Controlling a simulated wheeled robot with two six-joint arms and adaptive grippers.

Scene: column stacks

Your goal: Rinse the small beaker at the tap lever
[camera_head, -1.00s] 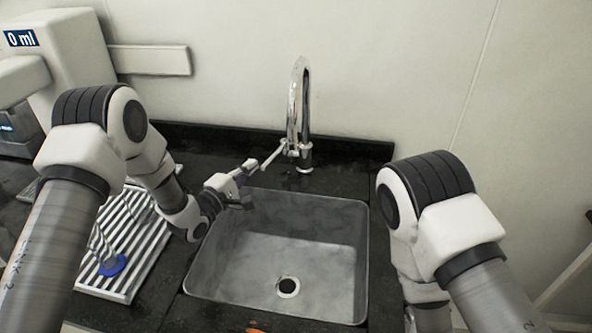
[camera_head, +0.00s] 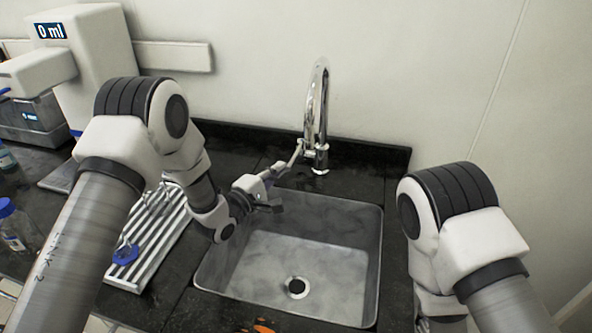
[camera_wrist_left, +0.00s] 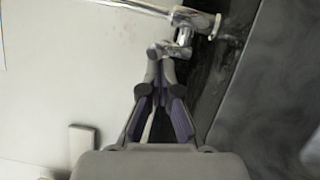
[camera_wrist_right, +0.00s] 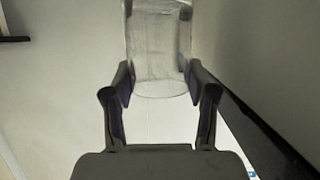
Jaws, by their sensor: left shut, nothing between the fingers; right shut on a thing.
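The chrome tap (camera_head: 318,115) stands behind the sink, with its lever (camera_head: 297,152) on the left side of its base. My left gripper (camera_head: 279,168) is shut and empty, with its fingertips at the lever. In the left wrist view its closed fingertips (camera_wrist_left: 161,50) are right by the chrome tap fitting (camera_wrist_left: 184,40); I cannot tell if they touch. The small beaker (camera_wrist_right: 158,45), clear glass, is held between the fingers of my right gripper (camera_wrist_right: 154,88) in the right wrist view. The beaker and right gripper are hidden in the head view. No water shows.
The grey sink (camera_head: 372,270) with its drain is empty. A striped drying rack (camera_head: 150,250) with a blue-based item is left of it. A blue-capped bottle (camera_head: 15,225) and a white machine reading 0 ml (camera_head: 95,60) stand further left. An orange item (camera_head: 262,326) lies at the front.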

